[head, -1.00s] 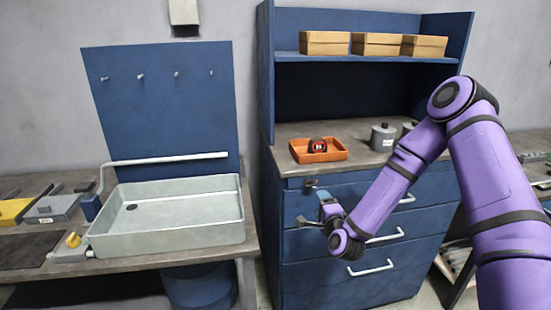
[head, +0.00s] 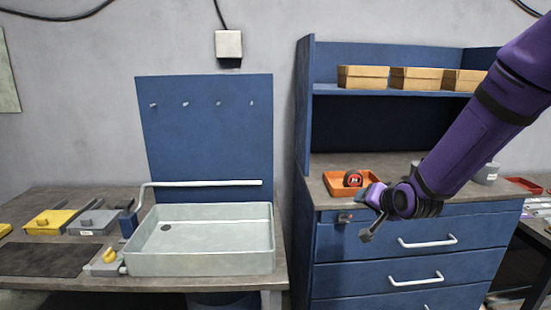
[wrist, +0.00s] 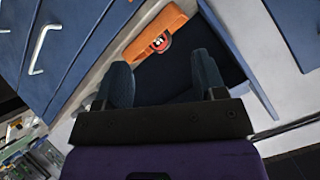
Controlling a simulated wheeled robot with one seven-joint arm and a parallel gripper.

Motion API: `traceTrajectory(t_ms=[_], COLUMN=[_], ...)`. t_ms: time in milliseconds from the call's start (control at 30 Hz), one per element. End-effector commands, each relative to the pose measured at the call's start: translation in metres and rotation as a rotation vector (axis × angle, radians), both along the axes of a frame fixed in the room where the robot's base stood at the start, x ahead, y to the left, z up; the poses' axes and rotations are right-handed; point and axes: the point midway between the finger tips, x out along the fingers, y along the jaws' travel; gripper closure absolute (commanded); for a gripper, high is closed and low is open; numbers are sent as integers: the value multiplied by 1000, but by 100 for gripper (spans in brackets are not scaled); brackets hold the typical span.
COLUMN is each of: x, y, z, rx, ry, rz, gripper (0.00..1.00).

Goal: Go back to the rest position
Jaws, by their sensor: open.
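My gripper (head: 368,215) hangs in front of the blue drawer cabinet (head: 375,262), at the level of its top edge. In the wrist view the two fingers of my gripper (wrist: 166,80) stand apart with nothing between them. An orange tray (head: 338,184) lies on the cabinet's counter, just behind my gripper in the head view. A red and black tape measure (head: 352,178) sits in the tray. In the wrist view the tray (wrist: 150,35) and tape measure (wrist: 160,43) show beyond the fingertips, apart from them.
A grey sink basin (head: 200,259) with a pipe stands at left. Cardboard boxes (head: 415,78) line the shelf above the counter. Drawer handles (head: 428,241) stick out from the cabinet front. Open air lies before the sink and cabinet.

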Motion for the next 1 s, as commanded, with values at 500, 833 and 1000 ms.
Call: traceTrajectory(t_ms=[500, 833, 1000], x=[-111, -209, -264], y=[-27, -41, -46], z=[100, 145, 159], rx=[-338, -445, -470], ry=[200, 335, 397], rz=[82, 155, 210], gripper=[36, 36, 36])
